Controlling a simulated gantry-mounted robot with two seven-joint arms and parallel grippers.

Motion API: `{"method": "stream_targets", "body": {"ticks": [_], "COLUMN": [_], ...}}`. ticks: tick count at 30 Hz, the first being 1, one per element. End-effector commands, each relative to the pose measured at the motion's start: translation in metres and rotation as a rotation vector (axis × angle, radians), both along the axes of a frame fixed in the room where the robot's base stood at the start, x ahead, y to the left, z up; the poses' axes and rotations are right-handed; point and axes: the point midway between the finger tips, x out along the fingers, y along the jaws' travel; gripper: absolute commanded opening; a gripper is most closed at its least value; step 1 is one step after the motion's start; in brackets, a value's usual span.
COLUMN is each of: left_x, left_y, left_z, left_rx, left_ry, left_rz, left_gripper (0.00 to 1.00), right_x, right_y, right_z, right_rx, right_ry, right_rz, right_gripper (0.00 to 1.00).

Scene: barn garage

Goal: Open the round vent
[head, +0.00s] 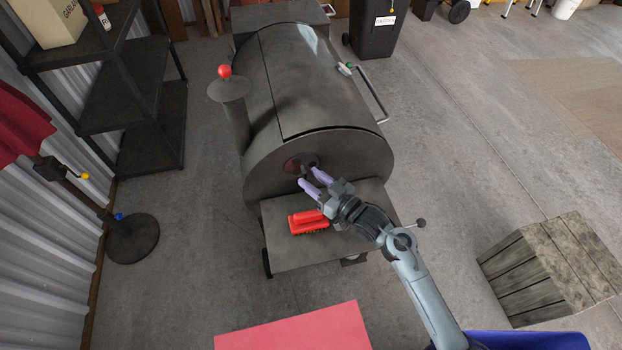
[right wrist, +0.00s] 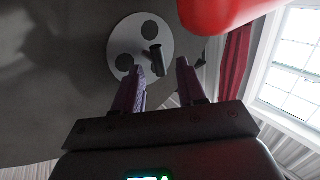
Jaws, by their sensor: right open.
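The round vent (head: 293,165) is a small disc on the near end wall of the dark barrel grill (head: 322,152). In the right wrist view the vent (right wrist: 125,37) is a pale disc with dark round holes and a short dark knob (right wrist: 155,57). My right gripper (head: 309,176) is open in front of the vent, its two purple fingers pointing at it. In the right wrist view the gripper's fingertips (right wrist: 160,67) lie on either side of the knob's line; I cannot tell whether they reach around it. My left gripper is not in view.
A red brush (head: 308,222) lies on the grill's front shelf (head: 290,255), just below the gripper. A wooden crate (head: 550,265) stands at right, a black rack (head: 130,100) at left.

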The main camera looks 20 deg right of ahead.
Motion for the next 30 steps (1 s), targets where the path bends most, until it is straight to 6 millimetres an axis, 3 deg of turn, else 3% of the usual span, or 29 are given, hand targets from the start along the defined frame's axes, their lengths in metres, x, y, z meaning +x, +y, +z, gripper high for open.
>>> {"method": "stream_targets", "body": {"ticks": [13, 14, 21, 30], "left_x": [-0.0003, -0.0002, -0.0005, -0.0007], "left_y": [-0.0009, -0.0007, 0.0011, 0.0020], "left_z": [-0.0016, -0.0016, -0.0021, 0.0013], "left_rx": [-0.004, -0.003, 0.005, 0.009], "left_ry": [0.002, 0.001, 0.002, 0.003], "left_rz": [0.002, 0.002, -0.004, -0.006], "left_gripper": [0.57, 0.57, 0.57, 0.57], "right_x": [0.0088, 0.0088, 0.0085, 0.0083], "right_y": [0.0040, 0.0040, 0.0042, 0.0050], "right_z": [0.0002, 0.0002, 0.0003, 0.0019], "right_rx": [-0.001, -0.001, -0.001, -0.012], "right_ry": [0.000, 0.000, 0.000, 0.002], "right_rz": [0.000, 0.000, 0.001, 0.002], "right_gripper": [0.40, 0.39, 0.02, 0.00]}}
